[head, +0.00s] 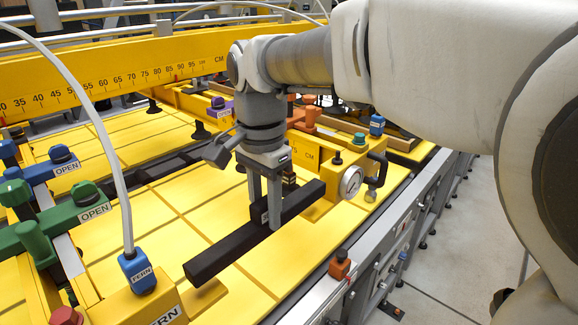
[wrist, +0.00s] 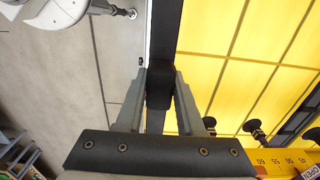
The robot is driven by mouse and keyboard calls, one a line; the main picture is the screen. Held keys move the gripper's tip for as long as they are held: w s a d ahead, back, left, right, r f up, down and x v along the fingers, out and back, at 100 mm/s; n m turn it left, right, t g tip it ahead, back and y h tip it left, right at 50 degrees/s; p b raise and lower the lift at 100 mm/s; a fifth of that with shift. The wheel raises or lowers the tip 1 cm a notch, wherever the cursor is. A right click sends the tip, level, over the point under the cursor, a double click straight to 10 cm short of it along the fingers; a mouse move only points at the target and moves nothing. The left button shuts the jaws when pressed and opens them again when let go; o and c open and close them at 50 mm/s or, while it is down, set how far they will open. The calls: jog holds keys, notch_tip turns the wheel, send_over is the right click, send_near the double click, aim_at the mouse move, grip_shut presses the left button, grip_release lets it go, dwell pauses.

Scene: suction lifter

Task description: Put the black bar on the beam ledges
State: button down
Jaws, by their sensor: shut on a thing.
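The black bar (head: 228,252) is a long square-section bar, lying diagonally in the head view above the yellow panel. My gripper (head: 264,220) points down and is shut on it, with one finger on each side. In the wrist view the dark bar (wrist: 160,85) sits between my two fingers (wrist: 160,95). I cannot clearly make out the ledges, or whether the bar touches anything below.
A long yellow beam with a centimetre scale (head: 130,62) crosses behind my gripper. Blue and green valve handles (head: 45,225) stand at the left. A grey rail (head: 350,265) edges the panel at right.

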aim_at(266, 224)
jog(key=shift+f, duration=1.5)
jog(key=shift+f, duration=0.2)
jog(key=c, duration=0.5)
grip_release()
jog(key=shift+r, duration=0.1)
